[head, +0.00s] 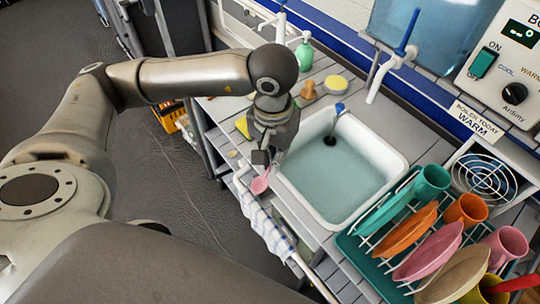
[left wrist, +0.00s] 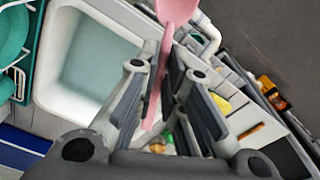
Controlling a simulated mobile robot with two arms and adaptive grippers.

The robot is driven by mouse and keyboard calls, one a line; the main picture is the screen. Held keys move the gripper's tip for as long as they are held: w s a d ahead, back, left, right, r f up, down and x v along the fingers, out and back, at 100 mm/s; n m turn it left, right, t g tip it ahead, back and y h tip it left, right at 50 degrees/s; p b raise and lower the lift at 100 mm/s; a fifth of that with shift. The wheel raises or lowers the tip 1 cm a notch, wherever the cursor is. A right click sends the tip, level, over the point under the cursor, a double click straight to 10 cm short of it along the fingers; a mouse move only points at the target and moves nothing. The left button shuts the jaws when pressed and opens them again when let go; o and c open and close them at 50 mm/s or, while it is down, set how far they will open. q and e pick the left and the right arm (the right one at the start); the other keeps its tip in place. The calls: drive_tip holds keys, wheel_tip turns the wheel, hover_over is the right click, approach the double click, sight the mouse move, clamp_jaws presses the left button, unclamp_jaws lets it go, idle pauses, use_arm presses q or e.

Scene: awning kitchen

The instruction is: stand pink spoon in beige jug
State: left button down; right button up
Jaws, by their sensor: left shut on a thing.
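My left gripper (head: 264,158) is shut on the pink spoon (head: 261,183), above the counter's front edge, just left of the sink. In the left wrist view the spoon (left wrist: 176,10) runs between the two fingers (left wrist: 166,75), its bowl beyond the fingertips and its handle reaching back between them. In the head view the bowl hangs down below the fingers. I cannot make out a beige jug in either view. My right gripper is not in view.
A white sink (head: 390,158) of water lies right of the gripper. A dish rack (head: 362,255) holds coloured plates and mugs at lower right. A checked towel (head: 262,222) hangs at the front.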

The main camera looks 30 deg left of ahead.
use_arm(q)
drive_tip(key=w+a+r+t, duration=0.15)
drive_tip(key=w+t, duration=0.25)
drive_tip(key=w, duration=0.7)
drive_tip(key=w+a+t, duration=0.3)
drive_tip(key=w, duration=0.8)
drive_tip(key=w+a+r+m+t+h, duration=0.1)
drive_tip(key=w+a+r+t+h, duration=0.1)
drive_tip(key=a, duration=0.4)
drive_tip(key=w+a+r+m+t+h, duration=0.2)
drive_tip(key=a+r+t, duration=0.2)
drive_tip(key=a, duration=0.3)
drive_tip(key=w+a+r+m+t+h, duration=0.1)
drive_tip(key=w+a+r+t+h, duration=0.2)
drive_tip(key=a, duration=0.4)
drive_tip(key=shift+r+m+p, duration=0.4)
drive_tip(key=shift+r+p, duration=0.05)
drive_tip(key=shift+r, duration=0.25)
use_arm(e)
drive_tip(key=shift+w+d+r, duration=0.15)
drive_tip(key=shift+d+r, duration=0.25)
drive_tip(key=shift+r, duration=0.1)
